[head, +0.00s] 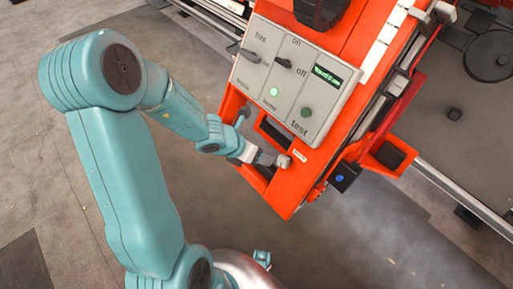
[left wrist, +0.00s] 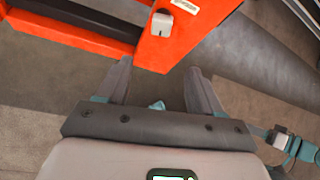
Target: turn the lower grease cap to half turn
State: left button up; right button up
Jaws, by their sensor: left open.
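A small pale grey cap (head: 283,161) sits on the lower end of the orange frame, beside a small white label. In the left wrist view the cap (left wrist: 160,25) is at the top centre, with rounded corners. I take it for the lower grease cap; its turn mark is not readable. My left gripper (head: 266,157) is close to the cap in the head view. In the left wrist view its two grey fingers (left wrist: 160,78) are spread apart with nothing between them, and the cap lies beyond their tips.
The orange frame (head: 349,141) carries a grey panel (head: 262,67) with two levers, a lit green lamp, a green test button and a small display. A dark slot (head: 272,133) opens beside the cap. A blue button (head: 340,178) is at the frame's right side. Floor is clear below.

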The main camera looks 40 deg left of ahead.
dwell(0.3)
pick_arm(q)
notch_tip(320, 180, up, 7)
jog(key=m+h, duration=0.5)
jog(key=m, duration=1.6)
send_over(282, 159)
jog(key=s+d, duration=0.1)
jog(key=s, duration=0.3)
jog(key=w+a+f+m+g+y+b, duration=0.1)
jog(key=a+m+g+y, duration=0.15)
jog(key=m, duration=0.55)
jog(key=w+a+f+m+g+y+b, duration=0.1)
jog(key=a+m+g+y+b, duration=0.1)
jog(key=a+m+g, duration=0.35)
jog(key=d+f+b, duration=0.2)
jog(key=f, duration=0.3)
jog(key=w+d+f+m+t+b, duration=0.1)
jog(key=d+f+b, duration=0.1)
jog(key=f, duration=0.4)
jog(key=w+d+f+m+b, duration=0.1)
jog(key=d+f+b, duration=0.1)
jog(key=f, duration=0.3)
jog(key=shift+d+f, duration=0.3)
jog(key=shift+d, duration=0.3)
